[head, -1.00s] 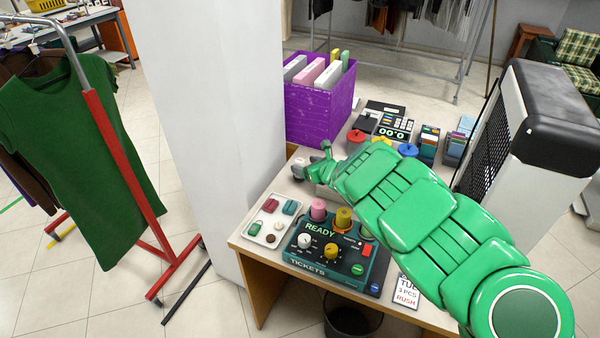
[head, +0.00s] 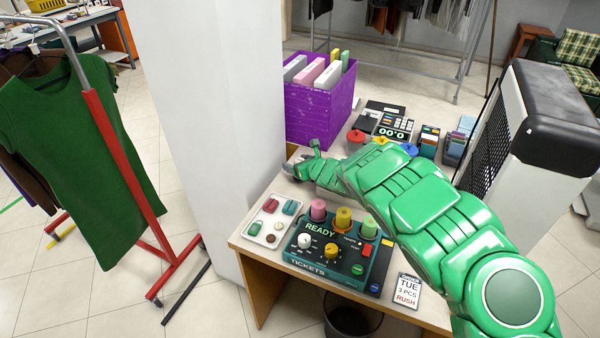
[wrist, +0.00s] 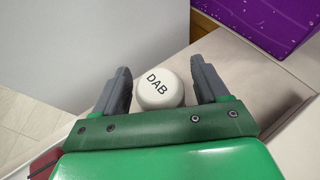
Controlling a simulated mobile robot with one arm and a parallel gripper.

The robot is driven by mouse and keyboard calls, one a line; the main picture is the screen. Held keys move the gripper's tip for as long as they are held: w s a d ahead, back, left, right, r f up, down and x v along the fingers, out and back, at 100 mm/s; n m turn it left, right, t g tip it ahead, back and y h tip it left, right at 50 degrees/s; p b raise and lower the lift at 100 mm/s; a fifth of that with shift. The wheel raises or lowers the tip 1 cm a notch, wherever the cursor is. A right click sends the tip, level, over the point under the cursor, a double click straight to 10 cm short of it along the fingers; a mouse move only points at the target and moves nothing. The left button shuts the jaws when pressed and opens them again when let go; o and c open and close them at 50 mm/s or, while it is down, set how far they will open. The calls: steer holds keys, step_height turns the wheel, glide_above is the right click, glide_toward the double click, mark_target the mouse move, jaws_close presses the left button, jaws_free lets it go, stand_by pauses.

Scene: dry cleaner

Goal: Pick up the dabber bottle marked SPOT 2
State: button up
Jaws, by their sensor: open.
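A bottle with a round white top (wrist: 159,88) printed "DAB" shows in the wrist view, seen from above. The marking SPOT 2 cannot be read in any view. My gripper (wrist: 160,69) is open, with one dark finger on each side of the white top and a visible gap on both sides. In the head view my gripper (head: 301,167) is at the back left edge of the counter, beside the white pillar. The bottle cannot be made out there, and its body is mostly hidden.
A purple bin (head: 321,107) with folders stands behind the gripper. The white pillar (head: 205,130) is close on its left. In front are a small tray (head: 254,230) of coloured pieces and the ticket box (head: 327,270) with knobs. A register (head: 385,118) stands at the back.

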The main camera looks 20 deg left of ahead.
steer(key=shift+w+a, duration=0.15)
steer(key=shift+a, duration=0.05)
steer(key=c, duration=1.1)
steer(key=shift+c, duration=0.2)
